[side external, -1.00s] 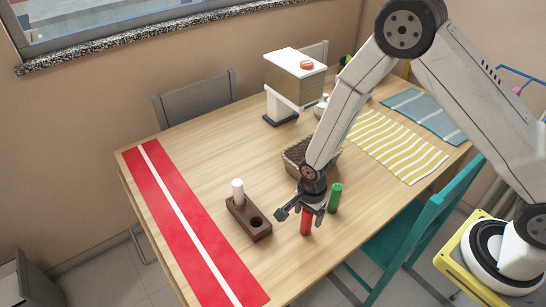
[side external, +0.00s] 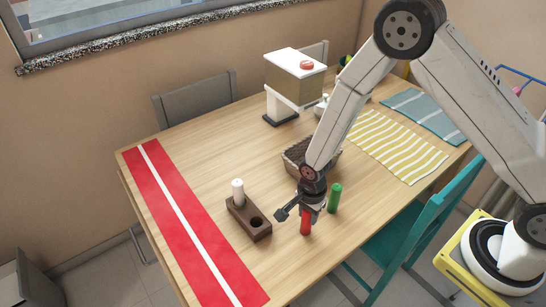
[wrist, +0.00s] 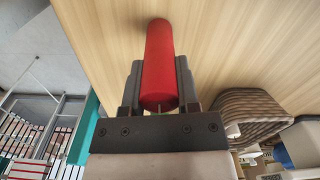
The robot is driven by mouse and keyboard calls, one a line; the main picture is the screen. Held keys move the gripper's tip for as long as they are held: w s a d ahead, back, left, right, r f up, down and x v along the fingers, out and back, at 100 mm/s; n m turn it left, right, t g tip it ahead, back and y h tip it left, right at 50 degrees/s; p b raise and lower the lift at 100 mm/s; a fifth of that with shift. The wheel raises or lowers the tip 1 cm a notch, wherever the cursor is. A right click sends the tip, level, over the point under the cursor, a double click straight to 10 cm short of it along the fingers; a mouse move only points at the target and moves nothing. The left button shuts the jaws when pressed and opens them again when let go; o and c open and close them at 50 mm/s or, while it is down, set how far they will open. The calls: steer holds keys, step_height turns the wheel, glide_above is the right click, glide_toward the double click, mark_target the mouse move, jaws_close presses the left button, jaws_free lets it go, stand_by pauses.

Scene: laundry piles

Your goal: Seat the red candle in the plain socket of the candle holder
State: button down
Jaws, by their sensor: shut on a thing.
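The red candle (side external: 306,224) stands upright near the table's front edge. My gripper (side external: 309,211) is above it with its jaws shut around its upper part. In the wrist view the red candle (wrist: 158,65) lies between the two grey fingers of my gripper (wrist: 160,85). The dark brown candle holder (side external: 240,222) lies to the left of my gripper, apart from it. A white candle (side external: 238,192) stands at the holder's far end. An empty round socket (side external: 256,222) shows at its near end.
A green candle (side external: 334,198) stands close to the right of my gripper. A woven basket (side external: 295,157) is just behind it. A red runner with a white stripe (side external: 165,195) lies along the left. The wood between the red candle and the holder is clear.

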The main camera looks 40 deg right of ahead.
steer(key=shift+r, duration=0.15)
steer(key=shift+r, duration=4.85)
steer(key=s+a+r, duration=0.5)
steer(key=a, duration=0.1)
steer(key=w+a+f, duration=0.4)
steer(key=w+f, duration=0.5)
steer(key=w, duration=0.4)
steer(key=shift+f+n, duration=0.25)
steer(key=shift+n, duration=0.15)
